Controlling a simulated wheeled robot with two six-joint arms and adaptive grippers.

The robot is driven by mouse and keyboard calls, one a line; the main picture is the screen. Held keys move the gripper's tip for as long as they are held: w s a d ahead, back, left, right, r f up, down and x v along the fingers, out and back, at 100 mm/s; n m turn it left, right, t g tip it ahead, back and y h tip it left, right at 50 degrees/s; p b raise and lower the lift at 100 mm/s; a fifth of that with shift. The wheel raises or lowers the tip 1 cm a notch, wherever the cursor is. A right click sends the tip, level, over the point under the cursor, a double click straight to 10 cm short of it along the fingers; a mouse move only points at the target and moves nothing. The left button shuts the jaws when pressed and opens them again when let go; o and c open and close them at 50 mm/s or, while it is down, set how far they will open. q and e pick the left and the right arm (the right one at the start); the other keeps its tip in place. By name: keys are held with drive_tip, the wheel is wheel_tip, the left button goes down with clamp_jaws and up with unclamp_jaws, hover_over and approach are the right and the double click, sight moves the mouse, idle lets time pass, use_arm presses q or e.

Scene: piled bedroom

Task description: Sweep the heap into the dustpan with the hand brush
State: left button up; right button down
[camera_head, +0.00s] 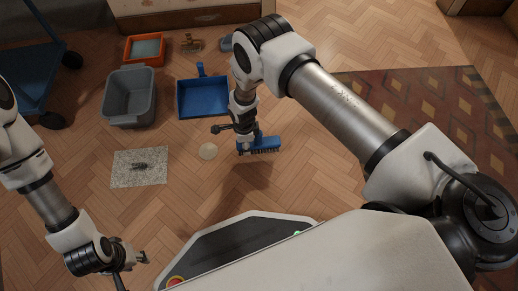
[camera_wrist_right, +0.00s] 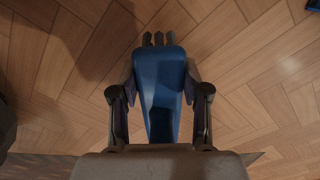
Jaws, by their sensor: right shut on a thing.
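The blue hand brush (camera_head: 262,144) with dark bristles is held low over the wooden floor by my right gripper (camera_head: 240,139). In the right wrist view the brush's blue body (camera_wrist_right: 158,88) sits between the two fingers of my right gripper (camera_wrist_right: 160,105), with dark bristle tufts past its far end. The blue dustpan (camera_head: 203,99) lies on the floor up and left of the brush, its handle pointing away. A small dark heap (camera_head: 139,166) lies on a speckled grey mat (camera_head: 154,178) at the left. My left gripper (camera_head: 134,268) is open and empty at the lower left.
A grey bin (camera_head: 129,99) and an orange tray (camera_head: 145,49) stand left of the dustpan. A blue cart (camera_head: 32,70) is at the far left. A patterned rug (camera_head: 440,110) covers the right. Floor below the disc is clear.

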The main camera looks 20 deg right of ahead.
drive_tip(key=shift+r+p, duration=1.7)
drive_tip(key=shift+r, duration=0.95)
